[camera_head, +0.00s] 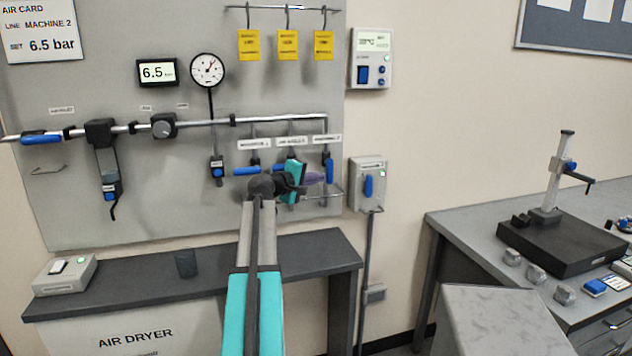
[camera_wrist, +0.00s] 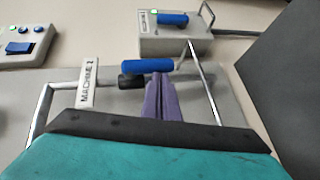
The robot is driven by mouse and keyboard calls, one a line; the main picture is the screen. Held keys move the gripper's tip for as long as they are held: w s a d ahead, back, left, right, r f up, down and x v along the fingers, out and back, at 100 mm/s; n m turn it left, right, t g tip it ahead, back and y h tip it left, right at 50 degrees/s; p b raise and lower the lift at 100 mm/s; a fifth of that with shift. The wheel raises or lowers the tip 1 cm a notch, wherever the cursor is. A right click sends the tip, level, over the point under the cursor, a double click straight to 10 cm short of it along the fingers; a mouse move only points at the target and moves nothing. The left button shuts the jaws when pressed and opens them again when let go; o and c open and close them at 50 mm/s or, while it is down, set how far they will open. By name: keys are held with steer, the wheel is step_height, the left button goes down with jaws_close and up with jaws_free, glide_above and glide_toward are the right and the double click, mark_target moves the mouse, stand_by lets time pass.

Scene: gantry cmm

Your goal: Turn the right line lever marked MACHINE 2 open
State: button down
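The right line lever is a blue handle (camera_head: 330,171) on the right drop pipe of the wall panel. It hangs vertically, along its pipe. In the wrist view the lever (camera_wrist: 146,66) lies beside the MACHINE 2 label (camera_wrist: 88,83), which is turned sideways there. My gripper (camera_head: 322,178) points at this lever from the left in the head view. Its purple fingers (camera_wrist: 158,78) look closed together, with their tips right at the handle's side. I cannot tell whether they touch it, and nothing shows between them.
A left line lever (camera_head: 247,171) lies crosswise. A wire rail (camera_wrist: 205,85) runs close by the right lever. A grey switch box (camera_head: 368,184) with a blue handle is to the right. Yellow tags (camera_head: 288,45) hang above. A dark-topped bench (camera_head: 310,252) stands below.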

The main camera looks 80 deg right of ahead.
steer(key=shift+s+f, duration=0.1)
steer(key=shift+s, duration=0.1)
steer(key=shift+w+a, duration=0.1)
steer(key=f+v, duration=0.2)
steer(key=v, duration=0.7)
steer(key=shift+w+a+r, duration=0.2)
steer(key=shift+w+a, duration=0.2)
steer(key=shift+w, duration=0.05)
stand_by(0.5)
